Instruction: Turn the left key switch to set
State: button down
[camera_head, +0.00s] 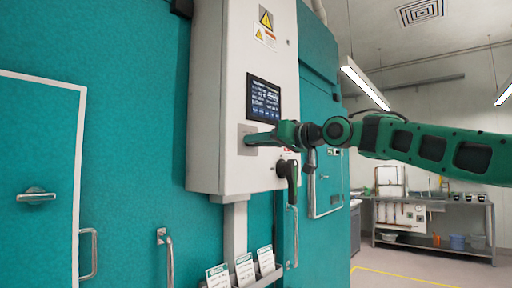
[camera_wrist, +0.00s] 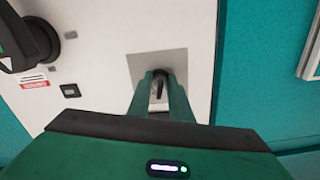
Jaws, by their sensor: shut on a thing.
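The left key switch sits on a grey square plate (camera_head: 246,129) low on the front of the white control cabinet (camera_head: 222,100). In the wrist view the plate (camera_wrist: 174,59) is straight ahead and the dark key (camera_wrist: 160,88) stands between my fingers. My gripper (camera_head: 256,139) reaches in from the right at the plate, and in the wrist view my gripper (camera_wrist: 161,82) is shut on the key. My fingers hide most of the switch, so its set position cannot be read.
A dark screen (camera_head: 263,98) is just above my gripper. A black rotary handle (camera_head: 288,172) juts out below right; it also shows at the upper left in the wrist view (camera_wrist: 36,42). Label cards (camera_head: 244,270) stand below the cabinet. The floor at right is clear.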

jog(key=shift+w+d+r+m, duration=0.1)
jog(key=shift+w+d+m, duration=0.05)
jog(key=shift+m, duration=0.65)
jog(key=shift+w+d+m, duration=0.1)
jog(key=shift+d+m, duration=0.05)
jog(key=shift+m, duration=0.65)
jog(key=c, duration=1.9)
grip_release()
jog(key=shift+c, duration=0.2)
jog(key=shift+s+a, duration=0.1)
jog(key=shift+s+d, duration=0.25)
jog(key=shift+d, duration=0.05)
jog(key=v, duration=1)
